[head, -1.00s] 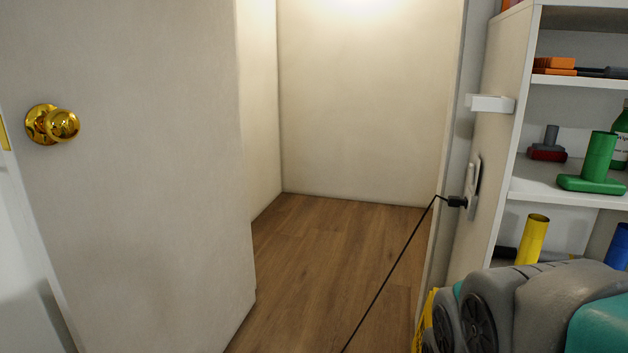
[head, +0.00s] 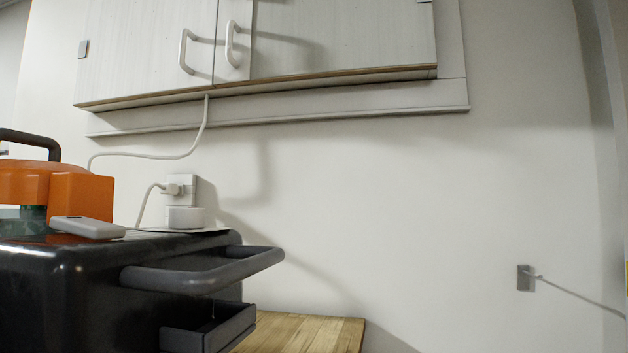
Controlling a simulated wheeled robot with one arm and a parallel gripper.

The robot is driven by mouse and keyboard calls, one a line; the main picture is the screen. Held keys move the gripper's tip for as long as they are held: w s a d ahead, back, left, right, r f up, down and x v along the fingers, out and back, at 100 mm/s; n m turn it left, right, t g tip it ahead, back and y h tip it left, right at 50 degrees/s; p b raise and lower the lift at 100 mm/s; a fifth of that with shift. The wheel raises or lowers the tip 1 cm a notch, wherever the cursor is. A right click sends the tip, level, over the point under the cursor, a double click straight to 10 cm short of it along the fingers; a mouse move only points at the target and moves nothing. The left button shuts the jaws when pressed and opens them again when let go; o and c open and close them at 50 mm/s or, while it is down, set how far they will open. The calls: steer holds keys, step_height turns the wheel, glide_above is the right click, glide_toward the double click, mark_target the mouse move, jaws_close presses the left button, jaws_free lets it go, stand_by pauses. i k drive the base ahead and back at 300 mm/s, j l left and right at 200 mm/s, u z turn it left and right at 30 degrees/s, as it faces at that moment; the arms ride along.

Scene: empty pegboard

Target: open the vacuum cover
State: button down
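No vacuum and no vacuum cover can be made out in the head view now. My gripper is not in view, so its state does not show.
A black case (head: 60,290) with a grey handle (head: 205,272) fills the lower left. An orange device (head: 82,195) and a grey remote-like item (head: 88,228) are on top. Wall cabinets (head: 340,38) hang above a wooden surface (head: 300,330). A cord runs from a wall plate (head: 525,278).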

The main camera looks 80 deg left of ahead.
mark_target(68, 190)
steer(key=u, duration=3.75)
steer(key=j+z, duration=0.25)
steer(key=j, duration=0.2)
steer(key=j+z, duration=0.25)
steer(key=j, duration=0.2)
